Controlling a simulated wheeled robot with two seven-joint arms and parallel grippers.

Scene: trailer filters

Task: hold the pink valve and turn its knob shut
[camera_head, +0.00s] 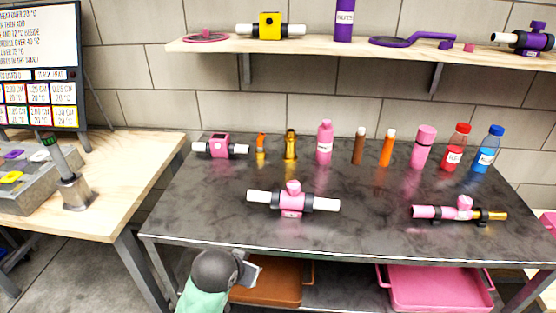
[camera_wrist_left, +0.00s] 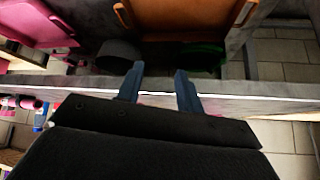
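A pink valve (camera_head: 292,206) with a round pink knob (camera_head: 293,187) on top and white pipe ends with dark collars lies near the front middle of the dark table. My left gripper (camera_head: 250,270) is low at the table's front edge, in front of and below this valve and apart from it. In the left wrist view its two fingers (camera_wrist_left: 160,70) are spread with nothing between them. My right gripper is in neither view.
The dark table (camera_head: 370,235) also bears another pink valve (camera_head: 464,211) at right, a pink boxy fitting (camera_head: 219,146) at back left, and several bottles along the back. A brown tray (camera_head: 272,282) and a pink tray (camera_head: 437,288) sit below the tabletop.

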